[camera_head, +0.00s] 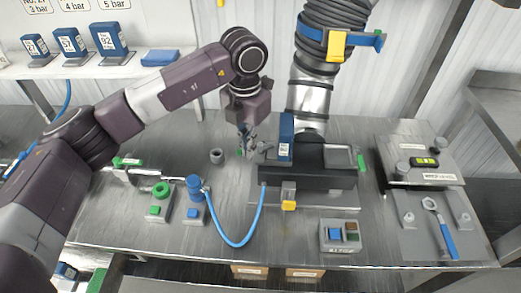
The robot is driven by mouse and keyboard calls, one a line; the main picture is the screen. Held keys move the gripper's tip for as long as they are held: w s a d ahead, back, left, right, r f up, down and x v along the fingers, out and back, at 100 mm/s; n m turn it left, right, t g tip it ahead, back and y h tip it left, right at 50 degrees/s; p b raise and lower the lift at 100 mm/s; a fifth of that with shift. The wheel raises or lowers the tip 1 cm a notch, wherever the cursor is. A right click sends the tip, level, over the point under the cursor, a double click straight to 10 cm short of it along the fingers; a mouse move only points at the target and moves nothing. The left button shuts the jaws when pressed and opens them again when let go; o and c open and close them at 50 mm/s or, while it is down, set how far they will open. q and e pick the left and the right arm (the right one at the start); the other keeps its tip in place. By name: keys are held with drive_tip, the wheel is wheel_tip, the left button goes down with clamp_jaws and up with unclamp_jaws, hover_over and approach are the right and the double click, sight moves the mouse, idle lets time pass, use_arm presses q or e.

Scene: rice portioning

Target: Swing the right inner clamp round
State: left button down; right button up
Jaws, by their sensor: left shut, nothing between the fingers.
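My left arm reaches in from the left, and its gripper (247,148) points down, shut and empty, at the left side of the black machine (308,180). A small green-tipped part (239,152) is close beside the fingertips; I cannot tell whether they touch. A green-ended part (361,162) sits at the machine's right side. I cannot tell which piece is the right inner clamp; the parts behind the blue block (286,138) are partly hidden. My right gripper is not in view.
A corrugated black duct (333,45) with a yellow-and-blue clamp rises above the machine. A blue hose (246,240) loops across the bench front. Green and blue knobs (161,190) stand left, a button box (340,236) front right, and a wrench (440,228) on a plate right.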

use_arm(q)
drive_tip(key=shift+a+f, duration=0.15)
drive_tip(key=shift+f, duration=0.05)
drive_tip(key=shift+w+a+b, duration=0.35)
drive_tip(key=shift+w+a, duration=0.15)
drive_tip(key=shift+a, duration=0.1)
drive_tip(key=shift+w+a, duration=0.25)
wheel_tip(320, 180, up, 7)
drive_tip(key=s+p, duration=0.1)
drive_tip(key=p, duration=0.2)
drive_tip(key=shift+d+r, duration=0.15)
drive_tip(key=shift+s, duration=0.15)
